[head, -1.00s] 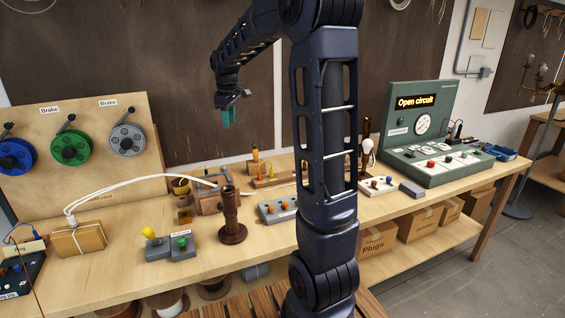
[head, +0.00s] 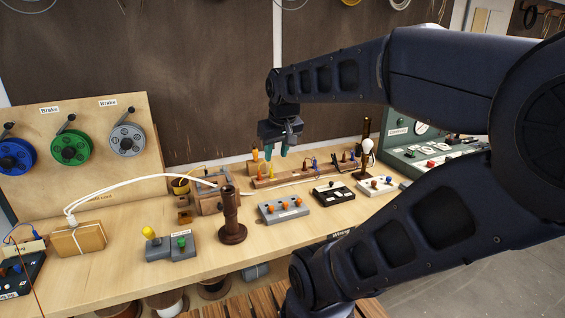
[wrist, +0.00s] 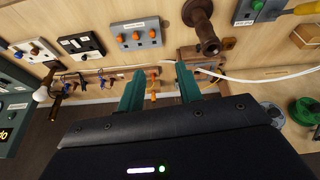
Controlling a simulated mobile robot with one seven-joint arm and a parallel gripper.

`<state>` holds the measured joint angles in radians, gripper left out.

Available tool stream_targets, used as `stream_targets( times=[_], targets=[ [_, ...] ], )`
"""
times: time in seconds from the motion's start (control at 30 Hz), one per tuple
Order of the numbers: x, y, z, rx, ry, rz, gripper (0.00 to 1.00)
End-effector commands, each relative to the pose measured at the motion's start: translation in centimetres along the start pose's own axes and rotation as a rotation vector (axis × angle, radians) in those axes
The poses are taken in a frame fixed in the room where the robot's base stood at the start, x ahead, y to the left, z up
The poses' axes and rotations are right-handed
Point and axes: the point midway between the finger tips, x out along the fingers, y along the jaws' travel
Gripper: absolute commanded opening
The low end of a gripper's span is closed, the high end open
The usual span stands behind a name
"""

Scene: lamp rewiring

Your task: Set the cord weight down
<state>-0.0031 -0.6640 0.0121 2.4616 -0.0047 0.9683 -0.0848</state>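My gripper (head: 277,150) hangs above the back of the bench, near the wooden tool rack (head: 270,180). In the wrist view its two green fingers (wrist: 160,90) stand apart with nothing between them. The rack and an orange-handled tool show beyond the gap. No object is marked as the cord weight, so I cannot tell for certain which it is. A wooden block (head: 90,238) at the bench's left has a white cord (head: 130,182) rising from its top. The cord arcs right to a wooden fixture (head: 210,201) at the back.
A dark brown post (head: 231,215) stands mid-bench. A lamp bulb (head: 368,146) stands farther right.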

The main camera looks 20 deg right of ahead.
Motion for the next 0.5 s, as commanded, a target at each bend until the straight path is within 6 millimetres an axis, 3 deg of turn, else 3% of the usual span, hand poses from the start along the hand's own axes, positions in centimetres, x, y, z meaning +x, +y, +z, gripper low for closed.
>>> stream_targets(
  times=[0.1, 0.2, 0.5],
  targets=[
    [0.3, 0.0, 2.5, 0.059, 0.016, -0.001, 0.35],
    [0.4, 0.0, 3.5, 0.089, 0.023, -0.003, 0.35],
    [0.6, 0.0, 3.9, 0.103, 0.025, -0.004, 0.35]
  ],
)
